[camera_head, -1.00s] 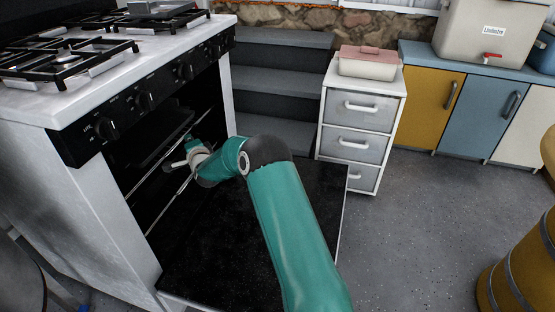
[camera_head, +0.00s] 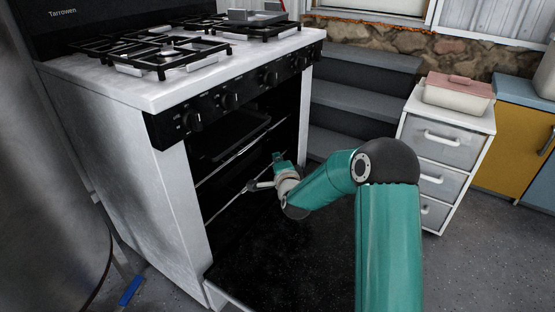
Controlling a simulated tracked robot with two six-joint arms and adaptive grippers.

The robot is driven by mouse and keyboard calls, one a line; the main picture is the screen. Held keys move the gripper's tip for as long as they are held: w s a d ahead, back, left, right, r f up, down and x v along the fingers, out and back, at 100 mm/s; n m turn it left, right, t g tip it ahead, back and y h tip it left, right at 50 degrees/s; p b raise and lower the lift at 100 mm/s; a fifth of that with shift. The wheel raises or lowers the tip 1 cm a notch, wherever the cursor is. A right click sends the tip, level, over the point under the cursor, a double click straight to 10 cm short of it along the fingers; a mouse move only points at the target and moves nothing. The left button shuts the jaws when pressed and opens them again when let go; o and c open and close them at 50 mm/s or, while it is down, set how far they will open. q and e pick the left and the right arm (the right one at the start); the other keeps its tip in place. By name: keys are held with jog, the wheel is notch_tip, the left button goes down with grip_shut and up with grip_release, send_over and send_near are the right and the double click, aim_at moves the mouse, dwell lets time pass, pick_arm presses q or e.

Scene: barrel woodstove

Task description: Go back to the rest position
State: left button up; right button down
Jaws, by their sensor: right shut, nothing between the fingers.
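My right arm reaches in from the lower right, and my right gripper (camera_head: 258,185) is at the open front of the oven, beside the pulled-out rack edge (camera_head: 228,207). The gripper is shut and looks empty; the picture shows it small. Whether it touches the rack I cannot tell. My left gripper is not in view.
The white stove (camera_head: 150,90) stands at the left with its oven door (camera_head: 290,265) lowered below my arm. A drawer cabinet (camera_head: 443,150) with a pink-lidded dish (camera_head: 457,92) is at the right. Dark steps (camera_head: 360,95) are behind. A grey cylinder (camera_head: 40,170) is at far left.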

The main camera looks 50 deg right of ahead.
jog(key=shift+s+a+r, duration=0.15)
jog(key=shift+s+a, duration=0.15)
jog(key=shift+a, duration=0.05)
